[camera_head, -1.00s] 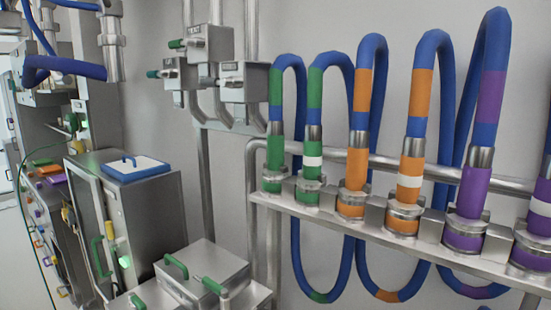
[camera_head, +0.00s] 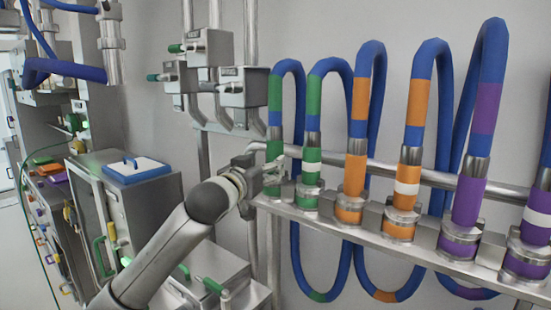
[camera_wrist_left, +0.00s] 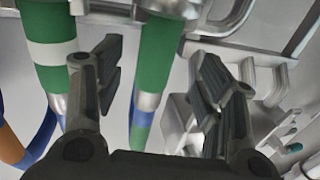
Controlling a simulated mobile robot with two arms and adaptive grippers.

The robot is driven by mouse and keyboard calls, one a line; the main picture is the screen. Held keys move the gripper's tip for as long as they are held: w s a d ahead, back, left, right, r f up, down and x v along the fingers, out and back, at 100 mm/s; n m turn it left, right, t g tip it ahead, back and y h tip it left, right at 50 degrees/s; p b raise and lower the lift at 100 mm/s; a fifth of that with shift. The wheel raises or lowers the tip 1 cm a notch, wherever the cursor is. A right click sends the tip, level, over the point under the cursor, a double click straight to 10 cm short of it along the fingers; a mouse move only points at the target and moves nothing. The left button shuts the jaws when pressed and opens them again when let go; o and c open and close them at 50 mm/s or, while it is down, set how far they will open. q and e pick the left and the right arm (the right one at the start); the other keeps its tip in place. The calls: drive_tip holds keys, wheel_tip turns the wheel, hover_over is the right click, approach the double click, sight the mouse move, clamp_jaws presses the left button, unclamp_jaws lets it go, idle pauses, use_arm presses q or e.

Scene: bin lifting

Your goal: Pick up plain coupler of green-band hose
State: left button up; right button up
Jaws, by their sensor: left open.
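The plain green coupler (camera_head: 274,151) of the green-band hose stands upright at the left end of the rail, with a steel collar and blue hose above it. The green coupler with a white band (camera_head: 312,156) stands right beside it. My left gripper (camera_head: 270,172) is open at the plain coupler's lower part and partly hides it. In the left wrist view, the plain coupler (camera_wrist_left: 158,52) shows between the two spread fingers (camera_wrist_left: 158,78), with a gap on each side. The white-banded coupler (camera_wrist_left: 50,52) lies outside the left finger there. My right gripper is not in view.
Orange couplers (camera_head: 350,185) and purple couplers (camera_head: 466,205) stand farther right along the steel rail (camera_head: 365,232). Grey wall boxes (camera_head: 244,88) hang above left. Metal boxes with green handles (camera_head: 212,262) stand below my left arm.

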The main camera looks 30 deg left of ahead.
sight(272, 158)
use_arm(q)
drive_tip(key=shift+w+a+r+p, duration=0.1)
drive_tip(key=shift+w+r+p, duration=0.05)
drive_tip(key=shift+w+p, duration=0.55)
drive_tip(key=shift+w+a+r+p, duration=0.1)
drive_tip(key=shift+w+p, duration=0.35)
drive_tip(key=shift+w, duration=0.35)
drive_tip(key=shift+w+a+r+p, duration=0.1)
drive_tip(key=shift+w+r+p, duration=0.05)
drive_tip(key=shift+w+p, duration=0.55)
drive_tip(key=shift+w+f, duration=0.2)
drive_tip(key=shift+w, duration=0.4)
drive_tip(key=shift+a, duration=0.1)
drive_tip(key=shift+c, duration=1.4)
drive_tip(key=c, duration=0.9)
drive_tip(key=shift+r, duration=0.1)
drive_tip(key=shift+c, duration=0.6)
